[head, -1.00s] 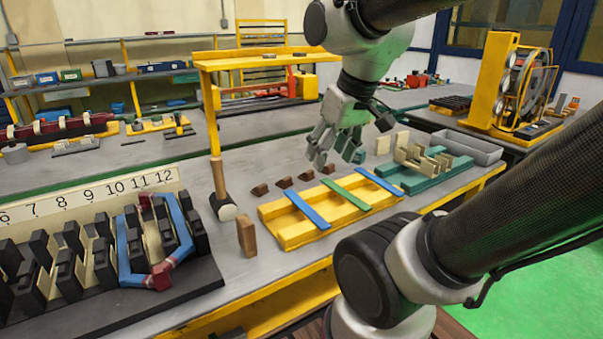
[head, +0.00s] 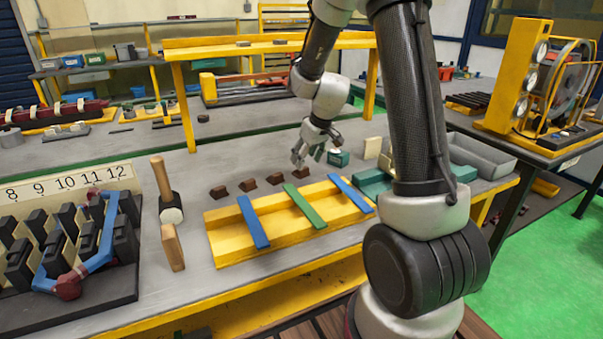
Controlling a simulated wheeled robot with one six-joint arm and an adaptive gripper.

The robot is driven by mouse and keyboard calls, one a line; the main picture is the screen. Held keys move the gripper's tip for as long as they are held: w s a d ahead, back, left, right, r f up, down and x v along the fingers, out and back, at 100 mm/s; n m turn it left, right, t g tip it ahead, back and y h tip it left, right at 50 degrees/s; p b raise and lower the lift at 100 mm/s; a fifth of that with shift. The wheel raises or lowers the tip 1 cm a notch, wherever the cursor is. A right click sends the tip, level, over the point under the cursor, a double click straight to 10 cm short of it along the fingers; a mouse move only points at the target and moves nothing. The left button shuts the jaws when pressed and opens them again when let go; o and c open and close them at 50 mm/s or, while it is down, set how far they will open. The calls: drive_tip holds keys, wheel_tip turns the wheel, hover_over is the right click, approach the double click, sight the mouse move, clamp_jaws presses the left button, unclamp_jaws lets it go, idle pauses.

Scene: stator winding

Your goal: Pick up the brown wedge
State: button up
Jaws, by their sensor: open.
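Several small dark brown wedges lie in a row on the grey bench behind the yellow tray. The leftmost wedge (head: 219,191) stands clear of my gripper. The rightmost wedge (head: 301,172) lies just below my gripper's fingers. My gripper (head: 308,159) is open and points down beside and above that rightmost wedge. Its fingers look empty. I cannot tell whether they touch the wedge.
The yellow tray (head: 228,247) carries blue and green strips in front of the wedges. A mallet (head: 170,213) and a tan block (head: 172,247) stand left. The stator with a blue coil (head: 103,251) is farther left. A grey bin (head: 480,158) sits right.

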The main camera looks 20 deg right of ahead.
sight(304, 168)
drive_tip(key=x, duration=0.5)
drive_tip(key=shift+w+d, duration=0.15)
drive_tip(key=shift+d, duration=0.15)
drive_tip(key=shift+r, duration=0.1)
drive_tip(key=c, duration=1.1)
